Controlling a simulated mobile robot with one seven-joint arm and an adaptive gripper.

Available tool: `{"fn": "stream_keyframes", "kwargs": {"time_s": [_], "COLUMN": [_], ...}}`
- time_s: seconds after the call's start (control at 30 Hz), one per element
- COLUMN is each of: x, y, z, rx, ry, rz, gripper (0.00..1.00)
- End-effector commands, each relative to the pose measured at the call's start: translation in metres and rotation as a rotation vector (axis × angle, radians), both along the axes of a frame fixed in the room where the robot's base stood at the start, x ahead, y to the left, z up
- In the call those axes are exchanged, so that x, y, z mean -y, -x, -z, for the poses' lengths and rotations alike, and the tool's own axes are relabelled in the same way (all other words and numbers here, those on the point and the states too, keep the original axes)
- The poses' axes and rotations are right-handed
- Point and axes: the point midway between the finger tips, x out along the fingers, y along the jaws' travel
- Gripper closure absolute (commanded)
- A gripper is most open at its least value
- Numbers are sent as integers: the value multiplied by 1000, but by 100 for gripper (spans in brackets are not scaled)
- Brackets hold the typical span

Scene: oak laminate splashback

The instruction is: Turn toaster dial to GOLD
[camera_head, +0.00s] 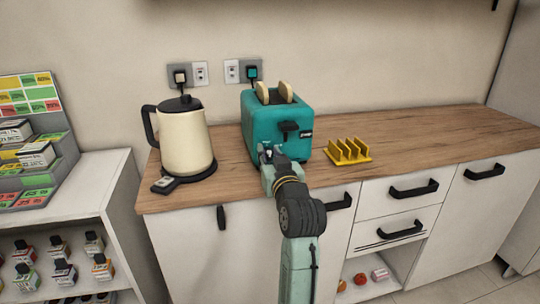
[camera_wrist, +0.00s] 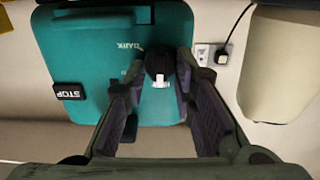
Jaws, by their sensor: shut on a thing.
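The teal toaster (camera_head: 262,121) stands on the wooden counter with two slices of bread in its top slots. Its black dial (camera_wrist: 157,62) with a white pointer mark shows between my fingertips in the wrist view. My gripper (camera_wrist: 160,76) is shut on the dial, one finger on each side. A "DARK" label (camera_wrist: 132,47) is readable beside the dial; I see no GOLD label, and other markings may be hidden by my fingers. In the head view my gripper (camera_head: 268,158) is at the toaster's lower front and hides the dial.
A black "STOP" button (camera_wrist: 69,91) is on the toaster's face. A black lever (camera_head: 289,130) sticks out of the toaster. A cream kettle (camera_head: 185,142) stands to the left and a yellow toast rack (camera_head: 348,151) to the right. The counter (camera_head: 435,140) is clear farther right.

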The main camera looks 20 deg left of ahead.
Motion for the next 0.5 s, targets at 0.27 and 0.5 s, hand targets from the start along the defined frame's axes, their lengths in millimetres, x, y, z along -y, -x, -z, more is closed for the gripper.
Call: {"fn": "stream_keyframes", "kwargs": {"time_s": [0.27, 0.5], "x": [0, 0], "y": [0, 0], "z": [0, -1], "rx": [0, -15], "ry": [0, -22], "rz": [0, 0], "gripper": [100, 100]}}
